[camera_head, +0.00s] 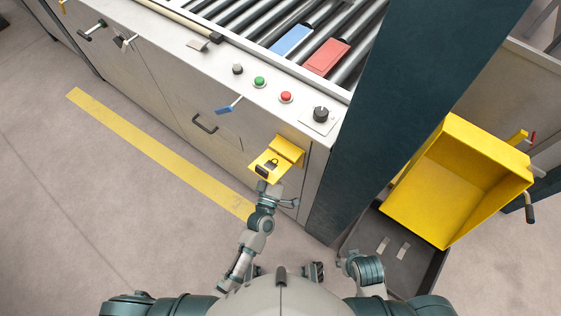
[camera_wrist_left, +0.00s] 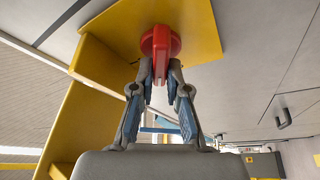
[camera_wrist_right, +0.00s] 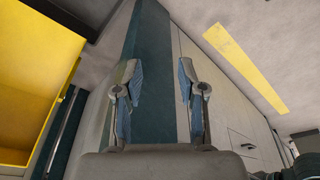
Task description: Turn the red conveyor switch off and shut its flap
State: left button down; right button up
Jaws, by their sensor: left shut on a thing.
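The red switch (camera_wrist_left: 160,45) is a round knob with a raised grip bar on a yellow backing plate (camera_wrist_left: 205,25) in the left wrist view. My left gripper (camera_wrist_left: 161,73) has its fingers closed on either side of the grip bar. The yellow flap (camera_head: 266,163) stands open in the head view, sticking out from the machine front above my left gripper (camera_head: 268,187) and hiding the switch. It also shows in the left wrist view (camera_wrist_left: 75,125) beside the fingers. My right gripper (camera_wrist_right: 160,80) is open and empty in the right wrist view.
Buttons and a black dial (camera_head: 321,114) sit on the ledge above. A dark teal post (camera_head: 375,115) rises right of the switch. A yellow bin (camera_head: 450,185) stands at the right by a dark tray (camera_head: 365,235). Floor at the left is clear.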

pick_arm(q)
jog(key=n+g+y+p, duration=0.1)
jog(key=n+p, duration=0.2)
jog(key=shift+r+p, duration=0.2)
jog(key=shift+p, duration=0.15)
jog(key=shift+f+n+g+y+p, duration=0.15)
jog(key=shift+f+n+g+p, duration=0.15)
jog(key=shift+n+p, duration=0.6)
jog(key=shift+f+n+g+y+p, duration=0.15)
jog(key=shift+n+g+p, duration=0.15)
jog(key=shift+n+p, duration=0.55)
pick_arm(e)
jog(key=s+f, duration=0.3)
jog(key=f, duration=1.7)
jog(key=shift+d+g, duration=0.15)
jog(key=shift+g, duration=0.25)
jog(key=shift+s, duration=0.1)
pick_arm(q)
jog(key=c, duration=1.3)
grip_release()
jog(key=shift+o, duration=0.7)
jog(key=shift+w+f, duration=0.1)
jog(key=shift+w, duration=0.05)
